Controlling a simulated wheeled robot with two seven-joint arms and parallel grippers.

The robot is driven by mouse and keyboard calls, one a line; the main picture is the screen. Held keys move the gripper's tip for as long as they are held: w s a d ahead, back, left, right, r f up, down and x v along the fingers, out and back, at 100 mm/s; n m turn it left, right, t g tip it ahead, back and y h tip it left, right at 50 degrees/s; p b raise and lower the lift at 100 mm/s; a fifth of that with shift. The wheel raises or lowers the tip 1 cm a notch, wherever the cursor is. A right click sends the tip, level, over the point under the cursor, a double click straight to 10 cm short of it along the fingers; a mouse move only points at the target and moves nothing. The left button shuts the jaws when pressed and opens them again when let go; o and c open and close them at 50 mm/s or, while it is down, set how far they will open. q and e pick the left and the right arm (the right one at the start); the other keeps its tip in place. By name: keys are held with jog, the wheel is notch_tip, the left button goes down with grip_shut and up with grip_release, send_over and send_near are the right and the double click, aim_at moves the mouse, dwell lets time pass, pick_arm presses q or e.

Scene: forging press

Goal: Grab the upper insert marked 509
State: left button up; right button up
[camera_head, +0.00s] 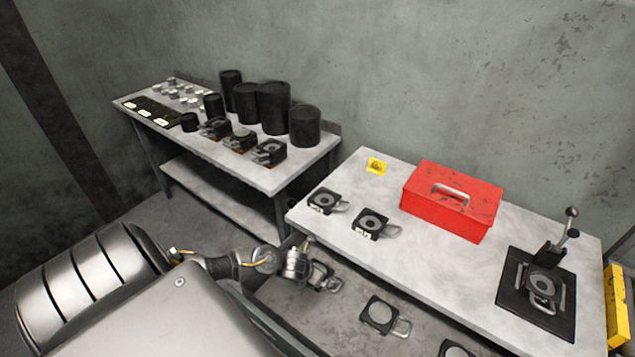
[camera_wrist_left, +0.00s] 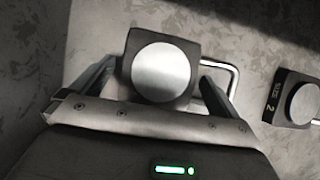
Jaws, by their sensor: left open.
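In the left wrist view a dark square insert (camera_wrist_left: 135,50) with a smooth pale round face lies between the two fingers of my left gripper (camera_wrist_left: 160,80). The fingers are open, one on each side; contact cannot be told. Its wire handle (camera_wrist_left: 234,80) sticks out to the right, and no marking on it is visible. In the head view my left wrist is by an insert (camera_head: 325,278) on the lower shelf. Two ring-faced inserts lie on the tabletop, one at left (camera_head: 322,201) and one beside it (camera_head: 370,224); their labels are too small to read surely. My right gripper is out of view.
Another lower-shelf insert (camera_head: 380,315) lies to the right; a neighbouring insert (camera_wrist_left: 298,100) in the wrist view shows a "2". A red toolbox (camera_head: 450,208), yellow piece (camera_head: 376,166) and lever fixture (camera_head: 540,285) stand on the table (camera_head: 440,262). A side table (camera_head: 285,178) holds black cylinders.

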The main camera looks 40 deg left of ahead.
pick_arm(q)
jog(key=c, duration=1.8)
jog(key=shift+w+a+r, duration=0.1)
jog(key=shift+w, duration=0.05)
jog(key=shift+c, duration=0.8)
jog(key=shift+r, duration=0.45)
notch_tip(320, 180, up, 3)
jog(key=shift+f, duration=0.15)
jog(key=s+d+r+p, duration=0.2)
jog(key=s+d+r, duration=0.7)
jog(key=d, duration=0.1)
jog(key=shift+d+r+p, duration=0.2)
jog(key=shift+d+p, duration=0.1)
jog(key=shift+d, duration=0.1)
